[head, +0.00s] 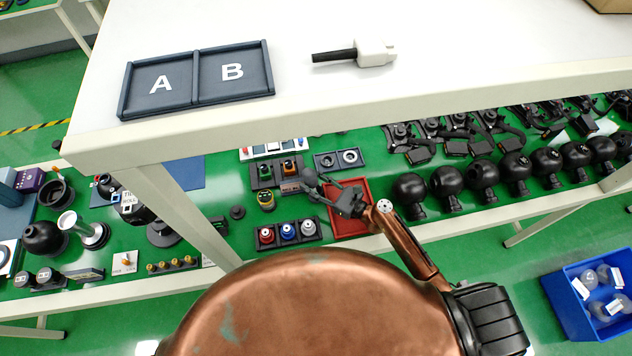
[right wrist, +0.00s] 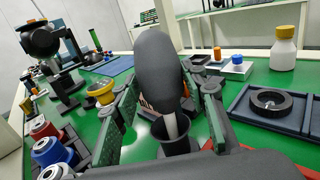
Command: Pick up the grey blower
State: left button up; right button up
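The grey blower (right wrist: 160,75) is a dark grey rounded bulb with a pale nozzle pointing down into a small black cup (right wrist: 176,138). It stands nearly upright in the right wrist view. My right gripper (right wrist: 162,100) is open, with one finger on each side of the blower; I cannot tell whether either finger touches it. In the head view my right gripper (head: 324,184) reaches down to the green lower bench, with the dark bulb of the blower (head: 310,178) at its fingertips. My left gripper is not in view.
A white shelf (head: 230,125) with a two-part A/B tray (head: 195,107) overhangs the green bench. A red tray (head: 364,222) lies under my right gripper. Coloured-capped bottles (head: 288,231) and black round-headed devices (head: 411,188) stand close by. A blue bin (head: 550,283) is on the floor at right.

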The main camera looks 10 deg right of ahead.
aim_at(305, 177)
jog(key=x, duration=0.3)
jog(key=shift+w+a, duration=0.3)
jog(key=shift+c, duration=0.6)
jog(key=c, duration=0.6)
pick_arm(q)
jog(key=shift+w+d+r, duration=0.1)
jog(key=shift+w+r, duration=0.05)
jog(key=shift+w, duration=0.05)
pick_arm(e)
jog(key=c, duration=0.3)
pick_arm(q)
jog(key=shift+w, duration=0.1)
pick_arm(e)
jog(key=shift+c, duration=0.2)
